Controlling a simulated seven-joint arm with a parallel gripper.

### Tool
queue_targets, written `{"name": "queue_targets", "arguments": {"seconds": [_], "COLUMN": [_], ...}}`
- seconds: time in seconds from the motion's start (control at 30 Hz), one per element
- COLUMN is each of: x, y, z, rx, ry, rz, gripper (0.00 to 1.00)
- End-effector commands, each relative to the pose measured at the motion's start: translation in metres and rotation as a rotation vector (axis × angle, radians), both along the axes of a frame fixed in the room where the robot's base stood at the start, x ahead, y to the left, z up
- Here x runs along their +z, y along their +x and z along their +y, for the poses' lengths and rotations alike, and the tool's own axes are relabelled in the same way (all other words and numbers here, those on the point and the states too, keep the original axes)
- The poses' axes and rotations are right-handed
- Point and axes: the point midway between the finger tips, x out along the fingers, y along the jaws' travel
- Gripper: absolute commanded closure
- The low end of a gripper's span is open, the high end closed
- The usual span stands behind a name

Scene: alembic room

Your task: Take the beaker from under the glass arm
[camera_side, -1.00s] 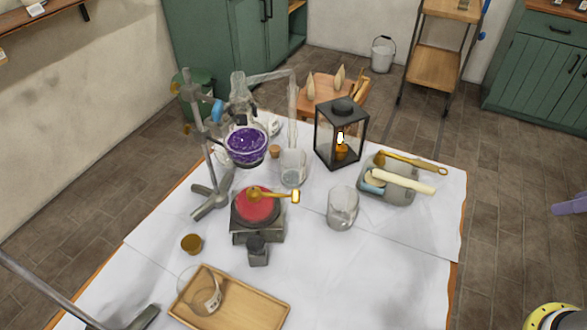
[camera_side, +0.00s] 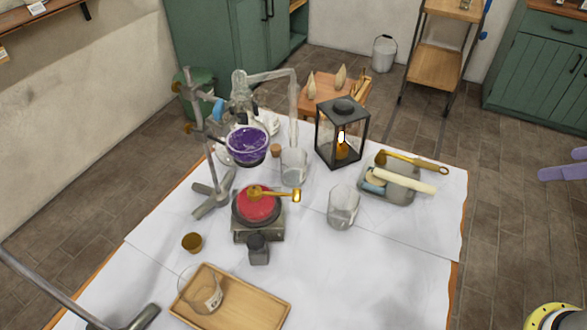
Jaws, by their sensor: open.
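A clear glass beaker (camera_side: 294,170) stands upright on the white-covered table, right under the open lower end of the glass arm (camera_side: 293,110). The glass arm runs right from the flask (camera_side: 239,92) on the stand, then bends down. Its tip is close to the beaker's mouth; I cannot tell whether it dips inside. My gripper (camera_side: 557,165) shows only as two purple fingers at the right edge, spread apart and empty. It is far to the right of the beaker, beyond the table's edge; the rest of it is out of frame.
A second glass beaker (camera_side: 342,208) stands front right of the first, and a black lantern (camera_side: 363,135) behind right. A grey tray (camera_side: 405,198) holds a pale rod and a gold-headed tool. A burner (camera_side: 258,232) with a red dish and gold spoon stands front left. Clear cloth lies at front right.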

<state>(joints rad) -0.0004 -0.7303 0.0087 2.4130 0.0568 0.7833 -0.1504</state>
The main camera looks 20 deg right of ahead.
Motion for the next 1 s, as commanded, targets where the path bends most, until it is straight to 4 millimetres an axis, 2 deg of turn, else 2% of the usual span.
{"name": "queue_targets", "arguments": {"seconds": [0.03,0.1,0.2,0.33,0.47,0.63,0.77,0.9,1.0], "x": [0.014,0.030,0.047,0.058,0.054,0.024,-0.018,-0.081,-0.130], "y": [0.020,0.047,0.086,0.144,0.206,0.279,0.325,0.360,0.370], "z": [0.004,0.011,0.022,0.041,0.066,0.105,0.139,0.178,0.201], "rx": [0.028,0.069,0.119,0.185,0.247,0.314,0.357,0.397,0.419], "ry": [-0.001,-0.004,-0.004,-0.005,-0.003,0.000,0.003,0.008,0.013], "rz": [-0.031,-0.071,-0.113,-0.150,-0.170,-0.169,-0.144,-0.091,-0.034], "gripper": [0.00,0.00,0.00,0.00,0.00,0.00,0.00,0.00,0.00]}}
